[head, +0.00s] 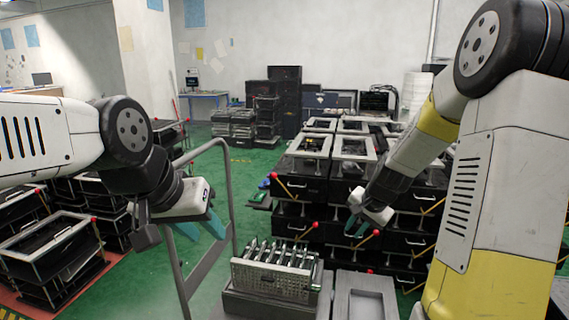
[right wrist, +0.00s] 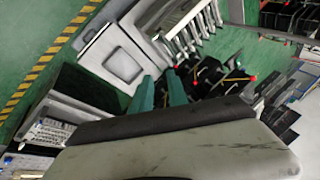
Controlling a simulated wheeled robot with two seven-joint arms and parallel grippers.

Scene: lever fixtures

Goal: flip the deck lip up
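I cannot tell for sure which part is the deck lip. A grey fixture in front of me carries a perforated metal block (head: 275,280) with several upright slats, and a flat recessed grey panel (head: 365,297) to its right. In the right wrist view a recessed grey panel (right wrist: 122,64) and slats (right wrist: 190,32) show ahead of the fingers. My left gripper (head: 201,228) is open and empty, above and left of the block. My right gripper (head: 356,226) is open and empty, above and behind the recessed panel, its teal fingers apart in the right wrist view (right wrist: 160,85). Neither touches the fixture.
A grey tubular frame (head: 230,180) rises just right of my left gripper. Stacked black crates (head: 305,180) with red-tipped levers stand behind the fixture, and more black crates (head: 55,245) stand at left. Green floor (head: 140,280) is open at front left.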

